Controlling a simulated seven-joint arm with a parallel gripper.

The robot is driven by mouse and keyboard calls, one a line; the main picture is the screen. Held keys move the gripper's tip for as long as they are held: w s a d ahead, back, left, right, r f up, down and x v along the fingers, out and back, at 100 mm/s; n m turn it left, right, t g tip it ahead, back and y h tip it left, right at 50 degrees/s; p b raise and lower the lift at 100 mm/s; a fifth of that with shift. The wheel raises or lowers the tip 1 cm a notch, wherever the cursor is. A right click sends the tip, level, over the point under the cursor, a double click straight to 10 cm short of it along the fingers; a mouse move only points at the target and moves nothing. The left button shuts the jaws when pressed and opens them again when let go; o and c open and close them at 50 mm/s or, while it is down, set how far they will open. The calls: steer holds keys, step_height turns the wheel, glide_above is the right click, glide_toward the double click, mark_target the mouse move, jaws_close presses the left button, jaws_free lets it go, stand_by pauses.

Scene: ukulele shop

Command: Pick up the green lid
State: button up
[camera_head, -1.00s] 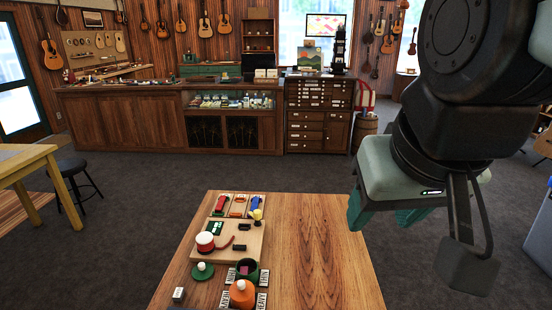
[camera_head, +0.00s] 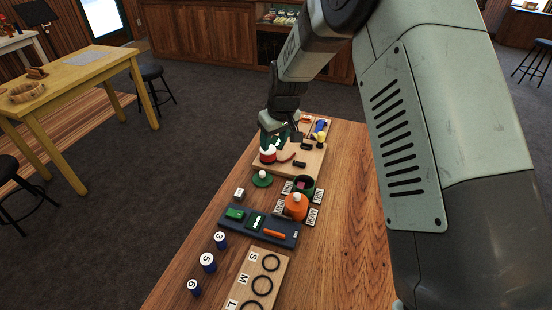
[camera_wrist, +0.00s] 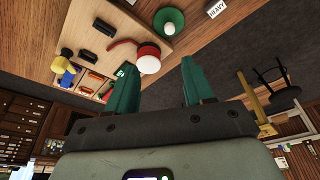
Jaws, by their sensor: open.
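The green lid (camera_head: 262,179), a round disc with a white knob, lies flat on the wooden table (camera_head: 345,225), left of the dark green pot (camera_head: 304,183). In the wrist view the lid (camera_wrist: 169,20) shows whole near the top, beyond my fingertips. My gripper (camera_head: 283,130) is above the wooden board, behind the lid in the head view. Its two teal fingers (camera_wrist: 157,72) are apart with nothing between them. The lid is apart from both fingers.
The wooden board (camera_head: 301,159) holds a red-and-white round item (camera_head: 268,153) close by my gripper. An orange pot (camera_head: 296,206), a white labelled block (camera_head: 239,194) and a dark tray (camera_head: 258,227) stand nearer. Blue numbered cylinders (camera_head: 208,262) stand at the left edge.

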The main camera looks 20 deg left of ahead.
glide_above(262, 173)
steer(key=d, duration=0.1)
step_height(262, 173, down, 9)
steer(key=shift+n, duration=0.3)
steer(key=shift+s+d+x, duration=0.1)
steer(key=shift+s+x, duration=0.1)
steer(key=shift+x, duration=0.8)
steer(key=shift+s+d+x, duration=0.1)
steer(key=shift+s+x, duration=0.05)
steer(key=shift+x, duration=0.9)
steer(key=shift+s+d+x, duration=0.1)
steer(key=shift+s+x, duration=0.1)
steer(key=shift+x, duration=0.8)
steer(key=shift+f, duration=0.15)
jaws_close()
